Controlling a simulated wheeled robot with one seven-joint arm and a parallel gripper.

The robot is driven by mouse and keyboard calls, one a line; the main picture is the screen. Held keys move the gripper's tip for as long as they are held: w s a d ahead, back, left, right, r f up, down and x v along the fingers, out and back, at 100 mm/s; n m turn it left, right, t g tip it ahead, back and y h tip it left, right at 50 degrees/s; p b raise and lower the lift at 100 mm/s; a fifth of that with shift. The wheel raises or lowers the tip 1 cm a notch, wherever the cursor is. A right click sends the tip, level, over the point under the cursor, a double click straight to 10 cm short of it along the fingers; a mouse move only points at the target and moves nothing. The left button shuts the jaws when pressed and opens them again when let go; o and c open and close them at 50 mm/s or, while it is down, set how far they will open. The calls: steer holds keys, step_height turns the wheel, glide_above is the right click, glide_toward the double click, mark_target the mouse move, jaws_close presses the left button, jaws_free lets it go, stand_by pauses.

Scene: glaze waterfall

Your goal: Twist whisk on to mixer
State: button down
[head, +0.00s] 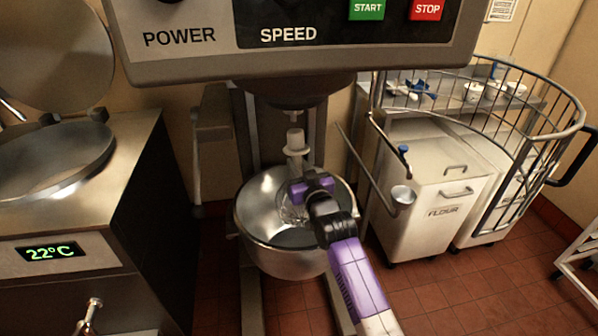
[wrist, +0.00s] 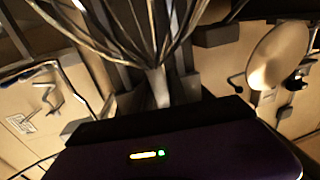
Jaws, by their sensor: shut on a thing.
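The mixer (head: 300,62) stands in front of me in the head view, with its short drive shaft (head: 292,114) hanging under its head. The whisk has a pale hub and shaft (head: 295,145) and stands roughly upright just below the drive shaft. Whether the two touch is hard to tell. My gripper (head: 302,187) is shut on the whisk, below its hub. The whisk's wires hang low inside the steel bowl (head: 255,240), partly hidden by my gripper. In the wrist view, the whisk's wires (wrist: 158,35) fan out from its shaft above the dark gripper body (wrist: 170,145).
A steel kettle unit (head: 70,200) with a raised lid is at the left.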

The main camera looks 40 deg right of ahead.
steer(key=b+x, duration=0.1)
steer(key=x, duration=0.1)
steer(key=b+x, duration=0.1)
steer(key=x, duration=0.1)
steer(key=b+x, duration=0.1)
steer(key=shift+w+d+r, duration=0.2)
steer(key=shift+d+r, duration=0.15)
steer(key=shift+d, duration=0.25)
steer(key=shift+r, duration=0.25)
steer(key=shift+s+r, duration=0.2)
steer(key=shift+s, duration=0.2)
steer(key=shift+s+a+f+p, duration=0.15)
steer(key=shift+s+a+p, duration=0.05)
steer(key=shift+s+p, duration=0.1)
steer(key=shift+f, duration=0.2)
stand_by(0.3)
steer(key=shift+w+f, duration=0.1)
steer(key=shift+f, duration=0.05)
steer(key=shift+r+p, duration=1.1)
steer(key=shift+r, duration=0.6)
stand_by(1.6)
